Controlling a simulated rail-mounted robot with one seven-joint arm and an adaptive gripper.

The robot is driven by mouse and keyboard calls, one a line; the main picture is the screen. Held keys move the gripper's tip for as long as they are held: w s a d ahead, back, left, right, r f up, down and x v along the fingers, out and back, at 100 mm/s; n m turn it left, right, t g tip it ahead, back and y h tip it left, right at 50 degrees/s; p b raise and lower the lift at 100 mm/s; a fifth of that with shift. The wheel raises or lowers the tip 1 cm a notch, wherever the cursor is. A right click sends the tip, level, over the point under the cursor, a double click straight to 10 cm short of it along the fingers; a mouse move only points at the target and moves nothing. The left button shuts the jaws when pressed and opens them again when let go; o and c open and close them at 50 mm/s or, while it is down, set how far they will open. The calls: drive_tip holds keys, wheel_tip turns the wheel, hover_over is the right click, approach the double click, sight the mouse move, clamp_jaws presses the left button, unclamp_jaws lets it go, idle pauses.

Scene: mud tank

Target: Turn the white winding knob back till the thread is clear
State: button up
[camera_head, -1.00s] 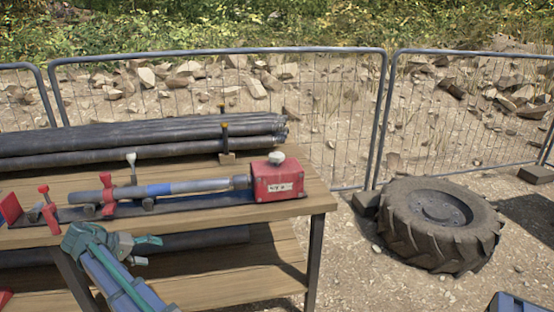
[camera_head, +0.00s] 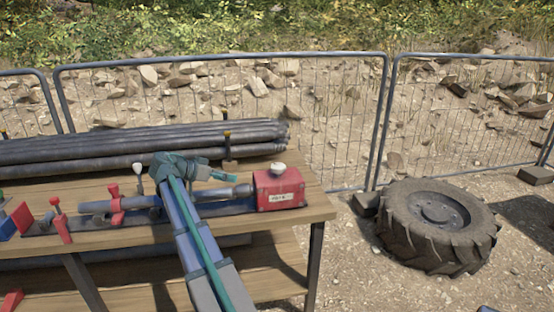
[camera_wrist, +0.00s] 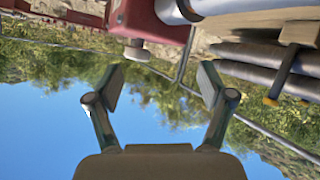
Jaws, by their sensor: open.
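The white winding knob (camera_head: 278,168) sits on top of the red box (camera_head: 280,190) at the bench's right end. In the wrist view, which is upside down, the knob (camera_wrist: 136,50) hangs under the red box (camera_wrist: 150,20), beyond my fingertips and left of centre. My gripper (camera_head: 228,176) is left of the knob, above the grey pipe (camera_head: 235,191) that runs to the box. Its two fingers (camera_wrist: 161,80) are spread wide, with nothing between them. No thread can be made out. My arm hides the middle of the pipe.
Red clamps (camera_head: 117,205) hold the pipe farther left. A bundle of dark pipes (camera_head: 70,150) lies along the back of the wooden bench (camera_head: 318,208), with a yellow-topped upright post (camera_head: 228,145) near its right end. A mesh fence (camera_head: 335,130) and large tyre (camera_head: 437,225) are beyond.

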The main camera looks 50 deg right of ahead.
sight(276, 165)
drive_tip(key=s+d+r+m+p, duration=0.2)
drive_tip(key=s+d+r+m, duration=0.2)
drive_tip(key=s+d, duration=0.3)
drive_tip(key=shift+g, duration=0.4)
drive_tip(key=x, duration=0.3)
drive_tip(key=w+x, duration=0.1)
drive_tip(key=x, duration=0.3)
drive_tip(key=p+x, duration=0.1)
drive_tip(key=x, duration=0.3)
drive_tip(key=shift+w+d+r, duration=0.1)
drive_tip(key=shift+w+d, duration=0.05)
drive_tip(key=shift+d, duration=0.25)
drive_tip(key=c, duration=1.2)
drive_tip(key=shift+h, duration=0.3)
drive_tip(key=shift+n+t+b, duration=0.3)
drive_tip(key=shift+b, duration=0.05)
